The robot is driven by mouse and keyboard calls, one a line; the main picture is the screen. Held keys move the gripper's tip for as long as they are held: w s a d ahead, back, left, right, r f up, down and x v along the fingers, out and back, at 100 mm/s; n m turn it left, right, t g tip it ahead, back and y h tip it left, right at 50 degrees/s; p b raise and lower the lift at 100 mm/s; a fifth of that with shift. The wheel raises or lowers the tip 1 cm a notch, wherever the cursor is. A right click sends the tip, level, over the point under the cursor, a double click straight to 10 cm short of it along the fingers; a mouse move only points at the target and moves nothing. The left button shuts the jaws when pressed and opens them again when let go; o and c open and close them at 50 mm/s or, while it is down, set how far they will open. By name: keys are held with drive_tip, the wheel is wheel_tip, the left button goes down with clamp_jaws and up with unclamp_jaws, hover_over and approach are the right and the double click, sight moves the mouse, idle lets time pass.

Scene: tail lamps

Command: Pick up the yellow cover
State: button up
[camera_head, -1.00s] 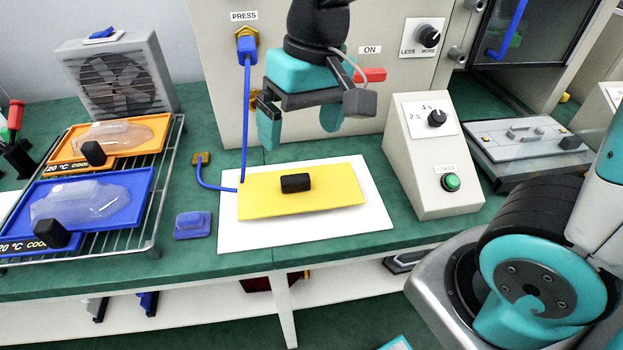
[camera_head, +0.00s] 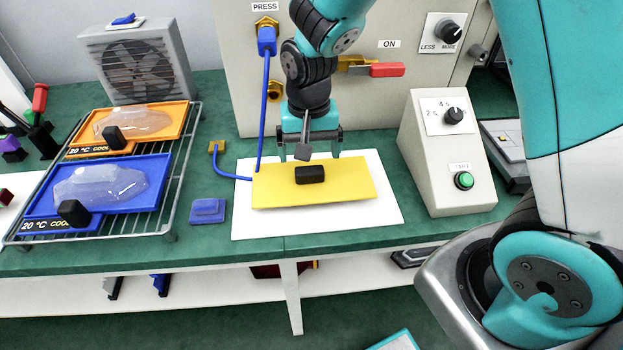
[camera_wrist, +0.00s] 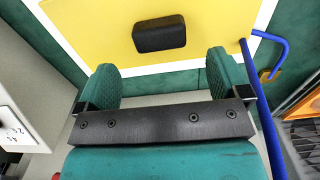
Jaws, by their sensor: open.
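The yellow cover (camera_head: 345,185) is a flat yellow plate with a black block handle (camera_head: 310,174) on its middle. It lies over a white board (camera_head: 388,208) on the green bench. My gripper (camera_head: 310,152) is just behind the handle, over the cover's far edge, with its fingers apart and nothing between them. In the wrist view the yellow cover (camera_wrist: 92,32) fills the top, and its handle (camera_wrist: 159,34) is ahead of my open gripper (camera_wrist: 163,72), apart from the fingertips.
A blue hose (camera_head: 262,110) runs down to the board's left side. A control box (camera_head: 447,165) with a knob and green button stands at right. A blue block (camera_head: 208,211) and a wire rack (camera_head: 170,200) with blue and orange trays are at left.

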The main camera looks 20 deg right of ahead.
sight(309, 170)
drive_tip(key=f, duration=0.5)
drive_tip(key=shift+s+a+f, duration=0.1)
drive_tip(key=shift+s+f, duration=0.05)
drive_tip(key=shift+s, duration=0.1)
drive_tip(key=c, duration=1.1)
drive_tip(key=shift+c, duration=0.2)
